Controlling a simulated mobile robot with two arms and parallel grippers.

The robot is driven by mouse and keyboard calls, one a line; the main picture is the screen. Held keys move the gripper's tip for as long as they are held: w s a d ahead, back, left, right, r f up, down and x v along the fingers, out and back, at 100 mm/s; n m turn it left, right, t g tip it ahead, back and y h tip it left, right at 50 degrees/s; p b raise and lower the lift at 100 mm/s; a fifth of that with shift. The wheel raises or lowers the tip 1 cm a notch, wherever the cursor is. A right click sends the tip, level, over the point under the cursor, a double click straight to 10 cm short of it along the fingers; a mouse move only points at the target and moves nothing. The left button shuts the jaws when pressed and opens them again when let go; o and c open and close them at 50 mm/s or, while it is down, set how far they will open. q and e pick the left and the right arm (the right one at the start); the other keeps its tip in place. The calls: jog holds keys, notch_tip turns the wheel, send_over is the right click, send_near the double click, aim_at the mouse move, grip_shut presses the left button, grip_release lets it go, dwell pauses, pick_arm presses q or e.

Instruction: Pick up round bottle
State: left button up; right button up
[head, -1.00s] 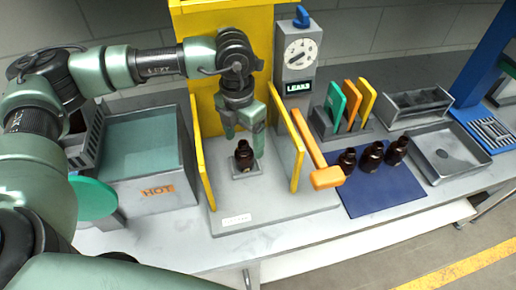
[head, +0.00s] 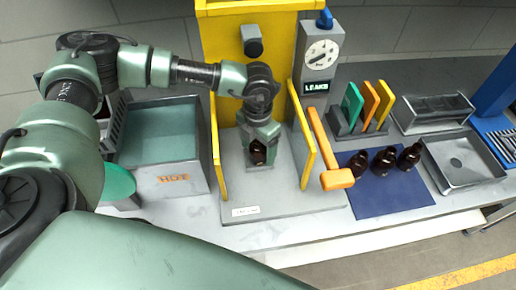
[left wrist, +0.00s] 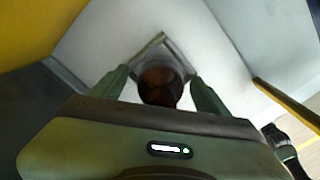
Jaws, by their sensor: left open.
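A dark amber round bottle (head: 257,153) stands on a small grey square pad (head: 252,184) inside the yellow-sided station. My left gripper (head: 260,150) is lowered over it, with its fingers on either side of the bottle. In the left wrist view the bottle (left wrist: 160,86) sits between the two open green fingers (left wrist: 160,92), which look slightly apart from it. The fingers and hand partly hide the bottle in the head view. My right gripper is not in view.
Yellow side panels (head: 303,145) flank the station closely. An orange mallet (head: 335,178) leans by the right panel. Several amber bottles (head: 384,160) stand on a blue mat (head: 390,198). A grey tub (head: 160,180) marked HOT is at left.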

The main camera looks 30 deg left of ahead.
pick_arm(q)
jog(key=c, duration=1.5)
jog(key=shift+c, duration=0.2)
